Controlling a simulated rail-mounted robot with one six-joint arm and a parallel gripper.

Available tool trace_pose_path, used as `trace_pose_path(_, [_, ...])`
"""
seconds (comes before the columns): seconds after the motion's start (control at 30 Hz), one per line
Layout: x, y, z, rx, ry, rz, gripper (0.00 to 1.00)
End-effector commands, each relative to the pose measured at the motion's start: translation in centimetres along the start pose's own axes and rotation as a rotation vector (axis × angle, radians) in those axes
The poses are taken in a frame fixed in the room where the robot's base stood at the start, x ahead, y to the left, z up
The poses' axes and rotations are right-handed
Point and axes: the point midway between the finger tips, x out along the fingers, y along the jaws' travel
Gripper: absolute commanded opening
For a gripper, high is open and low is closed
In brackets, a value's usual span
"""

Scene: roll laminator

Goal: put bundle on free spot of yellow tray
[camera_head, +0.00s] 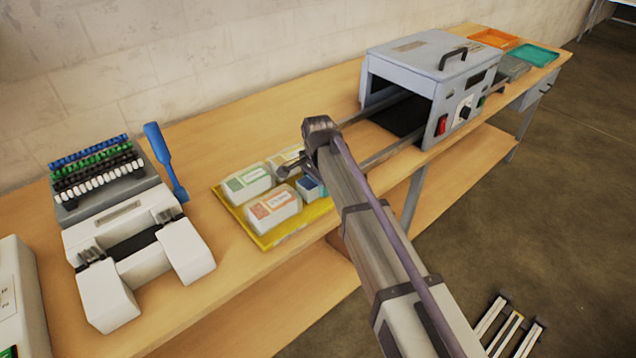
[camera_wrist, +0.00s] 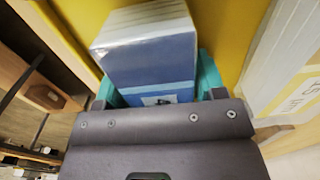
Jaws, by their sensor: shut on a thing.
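The yellow tray (camera_head: 264,238) lies on the wooden table left of the laminator and holds several card bundles. A green-labelled bundle (camera_head: 248,182), an orange-labelled bundle (camera_head: 273,206) and a third pale bundle (camera_head: 284,161) stand in it. A blue bundle (camera_head: 309,188) is at the tray's right corner, partly hidden by my arm. In the wrist view my gripper (camera_wrist: 158,92) is shut on this blue bundle (camera_wrist: 150,62), its teal fingers on both sides. The yellow tray surface (camera_wrist: 215,30) shows behind the bundle; I cannot tell if they touch.
The grey laminator (camera_head: 425,75) stands right of the tray, with orange (camera_head: 494,38) and teal (camera_head: 535,54) trays beyond it. A white binding machine (camera_head: 125,235) and blue-handled tool (camera_head: 165,160) are at the left. Another bundle (camera_wrist: 290,60) is close at right in the wrist view.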

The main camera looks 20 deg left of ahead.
Motion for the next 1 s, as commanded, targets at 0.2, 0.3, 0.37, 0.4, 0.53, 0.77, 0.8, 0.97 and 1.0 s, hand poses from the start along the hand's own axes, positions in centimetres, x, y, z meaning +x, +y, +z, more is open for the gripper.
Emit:
trace_pose_path(0.2, [0.1,0.0,0.0,0.0,0.0,0.0,0.73])
trace_pose_path(0.3, [0.1,0.0,0.0,0.0,0.0,0.0,0.83])
trace_pose_path(0.37, [0.1,0.0,0.0,0.0,0.0,0.0,0.89])
trace_pose_path(0.4, [0.1,0.0,0.0,0.0,0.0,0.0,0.92])
trace_pose_path(0.53, [0.1,0.0,0.0,0.0,0.0,0.0,0.93])
trace_pose_path(0.77, [-0.9,0.0,0.0,0.0,0.0,0.0,0.93])
trace_pose_path(0.8, [-1.6,0.0,0.0,0.0,0.0,0.0,0.93])
trace_pose_path(0.97, [-5.2,0.0,0.0,0.0,0.0,0.0,0.93])
trace_pose_path(1.0, [-6.3,0.0,0.0,0.0,0.0,0.0,0.93])
